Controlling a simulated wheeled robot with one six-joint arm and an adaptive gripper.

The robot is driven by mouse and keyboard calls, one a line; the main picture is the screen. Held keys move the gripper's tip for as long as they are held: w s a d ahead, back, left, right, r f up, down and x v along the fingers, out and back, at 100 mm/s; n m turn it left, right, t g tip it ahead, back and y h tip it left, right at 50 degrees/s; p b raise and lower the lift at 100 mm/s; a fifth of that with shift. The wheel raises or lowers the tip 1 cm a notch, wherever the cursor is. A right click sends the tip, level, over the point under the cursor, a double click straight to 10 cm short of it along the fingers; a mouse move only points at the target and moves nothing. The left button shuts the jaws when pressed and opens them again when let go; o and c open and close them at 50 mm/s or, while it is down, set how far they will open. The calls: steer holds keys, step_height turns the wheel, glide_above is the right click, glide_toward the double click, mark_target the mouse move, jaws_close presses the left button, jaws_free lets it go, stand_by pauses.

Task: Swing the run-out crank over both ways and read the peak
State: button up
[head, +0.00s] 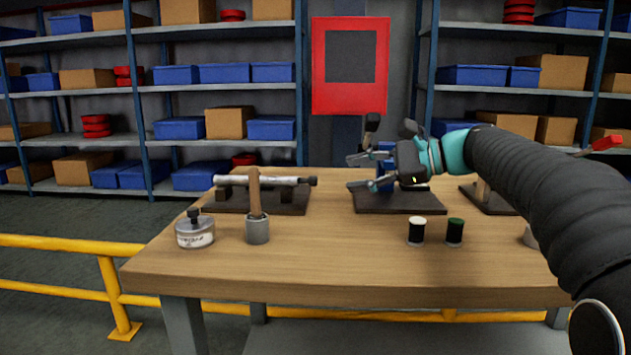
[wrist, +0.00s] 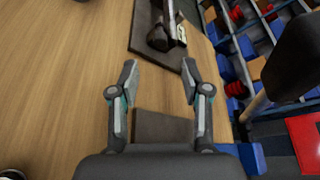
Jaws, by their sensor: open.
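My gripper (head: 357,173) reaches left over the middle dark base plate (head: 394,204), its two fingers apart and nothing between them. The wrist view also shows the open fingers (wrist: 158,72), with the plate's edge below. A blue part (head: 386,150) shows behind the fingers, mostly hidden. A black rounded part (head: 372,122) stands above it; a dark shape (wrist: 300,55) looms near the wrist camera. I cannot tell whether either is the crank or the dial. A silver shaft (head: 285,181) rests across supports on the left plate, and its end shows in the wrist view (wrist: 168,14).
A round labelled tin (head: 195,233) and a grey cup (head: 257,231) with a wooden stick stand at front left. Two black cylinders, white-topped (head: 416,232) and green-topped (head: 455,232), stand in front of my gripper. A third plate (head: 487,199) lies right, partly behind my arm. The front centre tabletop is clear.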

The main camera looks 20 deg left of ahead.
mark_target(316, 181)
steer(key=x, duration=0.9)
steer(key=shift+a, duration=0.15)
jaws_close()
steer(key=shift+f, duration=0.15)
